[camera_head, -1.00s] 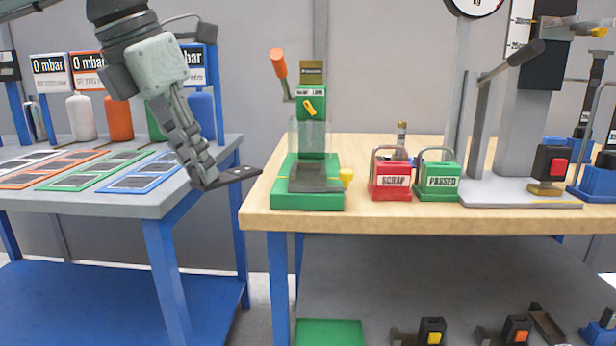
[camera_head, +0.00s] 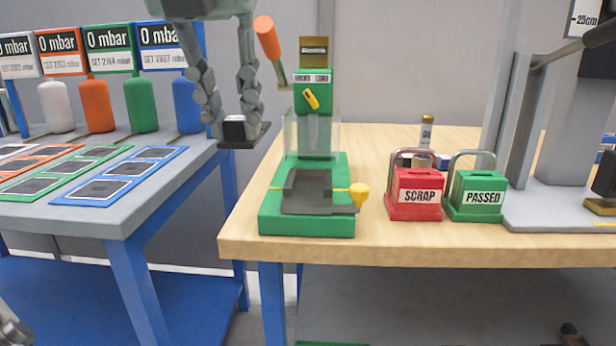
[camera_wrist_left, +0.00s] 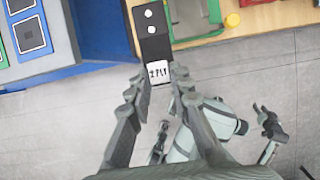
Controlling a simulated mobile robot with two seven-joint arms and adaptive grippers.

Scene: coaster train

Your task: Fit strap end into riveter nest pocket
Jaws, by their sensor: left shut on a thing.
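My left gripper (camera_head: 234,128) is shut on a dark flat strap end (camera_head: 252,138) with a white patch between the fingers. In the left wrist view the strap end (camera_wrist_left: 152,32) points away from the fingers and shows two white dots. It is in the air by the wooden bench's left edge, left of the riveter (camera_head: 313,95). The dark nest (camera_head: 307,188) sits on the riveter's green base (camera_head: 307,225), apart from the strap; I cannot make out its pocket. What looks like my right gripper (camera_wrist_left: 268,122) is small in the left wrist view, its jaws unclear.
Red SCRAP (camera_head: 416,192) and green PASSED (camera_head: 476,195) boxes stand right of the riveter on the wooden bench (camera_head: 400,250). A yellow knob (camera_head: 359,192) sticks out right of the nest. A grey table (camera_head: 110,218) with coloured mats is at left, across a gap.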

